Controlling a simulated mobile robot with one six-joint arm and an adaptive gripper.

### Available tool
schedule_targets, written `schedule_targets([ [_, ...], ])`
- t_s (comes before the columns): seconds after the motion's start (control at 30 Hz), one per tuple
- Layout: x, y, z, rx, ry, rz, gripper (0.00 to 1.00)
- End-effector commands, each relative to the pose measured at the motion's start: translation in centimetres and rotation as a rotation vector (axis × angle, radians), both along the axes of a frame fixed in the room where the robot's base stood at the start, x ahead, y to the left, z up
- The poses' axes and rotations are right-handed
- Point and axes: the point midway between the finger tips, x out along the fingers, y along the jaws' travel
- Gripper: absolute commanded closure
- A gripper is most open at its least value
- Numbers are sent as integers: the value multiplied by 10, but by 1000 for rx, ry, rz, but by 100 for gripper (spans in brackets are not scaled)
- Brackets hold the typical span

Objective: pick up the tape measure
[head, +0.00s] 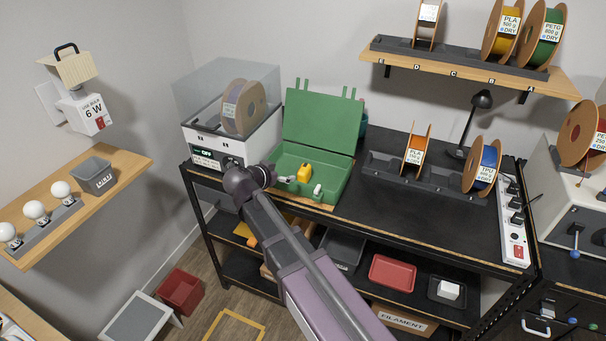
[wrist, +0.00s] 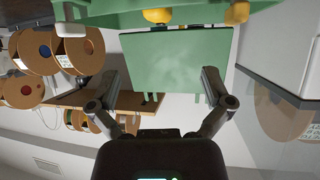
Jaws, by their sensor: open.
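A yellow object (head: 304,172), which looks like the tape measure, sits inside the open green case (head: 334,178) on the black bench. It also shows in the wrist view (wrist: 158,15) near the top edge, beyond my fingertips. My gripper (head: 277,178) is at the left side of the case, close to the yellow object, partly hidden by my own wrist in the head view. In the wrist view my gripper (wrist: 159,72) has its two fingers wide apart with nothing between them. The case's green lid (wrist: 178,55) shows behind them.
A small white item (head: 317,190) is also in the case. The raised lid (head: 320,118) stands behind it. A clear-covered dryer box (head: 205,143) with a spool is close on the left. A black spool rack (head: 400,173) is on the right. The bench front is clear.

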Motion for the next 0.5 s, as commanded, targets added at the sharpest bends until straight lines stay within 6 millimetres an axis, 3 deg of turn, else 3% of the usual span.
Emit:
schedule_targets([
  [0.5, 50, -33, -33, 1, 1, -8, 0],
])
